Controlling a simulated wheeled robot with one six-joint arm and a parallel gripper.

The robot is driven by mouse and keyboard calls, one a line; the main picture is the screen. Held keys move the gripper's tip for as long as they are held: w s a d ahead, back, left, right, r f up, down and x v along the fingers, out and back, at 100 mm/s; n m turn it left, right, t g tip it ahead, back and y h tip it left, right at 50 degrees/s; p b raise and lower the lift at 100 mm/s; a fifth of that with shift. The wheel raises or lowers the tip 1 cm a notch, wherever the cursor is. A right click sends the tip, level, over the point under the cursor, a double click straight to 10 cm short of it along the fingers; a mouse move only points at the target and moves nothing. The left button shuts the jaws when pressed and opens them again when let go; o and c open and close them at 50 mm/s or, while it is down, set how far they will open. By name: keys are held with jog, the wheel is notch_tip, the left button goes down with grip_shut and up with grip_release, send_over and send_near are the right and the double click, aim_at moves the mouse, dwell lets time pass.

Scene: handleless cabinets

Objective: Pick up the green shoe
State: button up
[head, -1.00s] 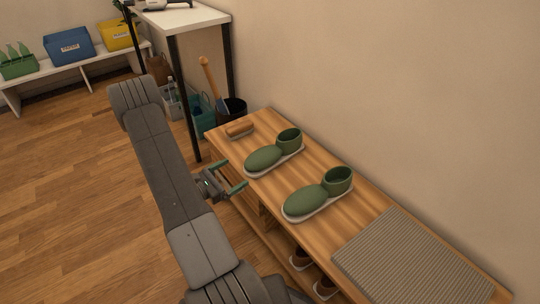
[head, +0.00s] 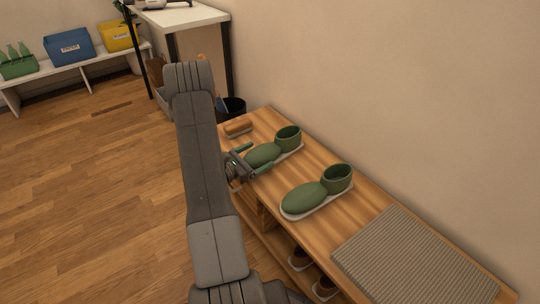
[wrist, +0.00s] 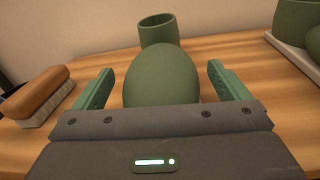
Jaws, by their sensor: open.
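Two green shoes stand on the wooden bench top. The farther green shoe (head: 265,153) has a rounded toe and an open ankle collar, on a pale sole. The nearer green shoe (head: 304,198) sits to its right in the head view, and part of it shows at the right edge of the wrist view (wrist: 298,22). My gripper (head: 254,158) is open at the toe of the farther shoe. In the wrist view my fingers (wrist: 156,85) stand on either side of that shoe's toe (wrist: 162,75), with visible gaps. The shoe's sole is hidden there by my gripper body.
A wooden brush (head: 238,127) lies on the bench (head: 375,203), just left of the farther shoe. A grey ribbed mat (head: 412,262) covers the near end. Brown shoes (head: 300,258) sit on the shelf below. A dark bucket (head: 235,108) stands beyond the bench.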

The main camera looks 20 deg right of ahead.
jog(key=c, duration=1.2)
